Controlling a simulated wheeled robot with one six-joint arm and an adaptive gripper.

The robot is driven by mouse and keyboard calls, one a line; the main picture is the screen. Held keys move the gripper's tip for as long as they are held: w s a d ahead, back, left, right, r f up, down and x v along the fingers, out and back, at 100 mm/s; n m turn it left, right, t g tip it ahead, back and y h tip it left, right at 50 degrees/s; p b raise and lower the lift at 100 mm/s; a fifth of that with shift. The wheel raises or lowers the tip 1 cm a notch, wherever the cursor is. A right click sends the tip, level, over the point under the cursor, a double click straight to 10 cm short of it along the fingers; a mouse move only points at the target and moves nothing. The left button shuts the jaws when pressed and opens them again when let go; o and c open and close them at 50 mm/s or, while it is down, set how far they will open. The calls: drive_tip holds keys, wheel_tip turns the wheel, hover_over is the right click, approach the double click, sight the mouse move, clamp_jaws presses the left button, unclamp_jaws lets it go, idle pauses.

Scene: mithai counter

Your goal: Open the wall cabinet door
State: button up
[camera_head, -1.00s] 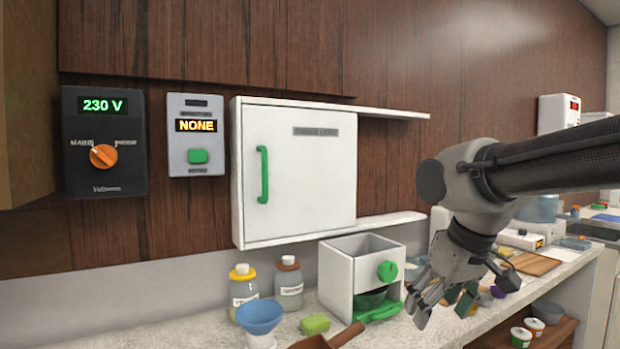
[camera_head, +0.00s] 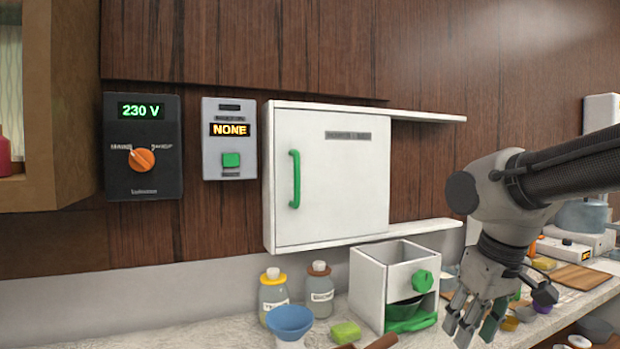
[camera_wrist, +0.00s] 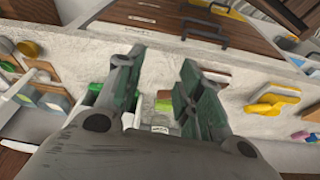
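The white wall cabinet (camera_head: 345,215) hangs on the brown wood wall, with a shut white door (camera_head: 335,175) and open shelf ends reaching out to its right. A green vertical handle (camera_head: 295,179) is on the door's left side. My gripper (camera_head: 470,325) hangs pointing down over the counter, to the right of and below the cabinet, well apart from the handle. In the wrist view my gripper (camera_wrist: 158,95) shows its two green-padded fingers spread apart with nothing between them.
A white box with a green knob (camera_head: 423,281) stands on the counter (camera_head: 215,332) below the cabinet, beside two bottles (camera_head: 320,290) and a blue bowl (camera_head: 290,322). A voltage panel (camera_head: 143,147) and a grey switch panel (camera_head: 230,138) are left of the cabinet. A wooden cabinet (camera_head: 65,110) juts out at far left.

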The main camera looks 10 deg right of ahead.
drive_tip(key=w+a+r+n+t+y, duration=0.1)
drive_tip(key=w+a+n+t+y, duration=0.1)
drive_tip(key=w+a, duration=1)
drive_tip(key=n+t+y, duration=0.1)
drive_tip(key=t+y, duration=0.4)
drive_tip(key=t, duration=0.6)
approach(299, 174)
drive_tip(key=x, duration=1.1)
clamp_jaws()
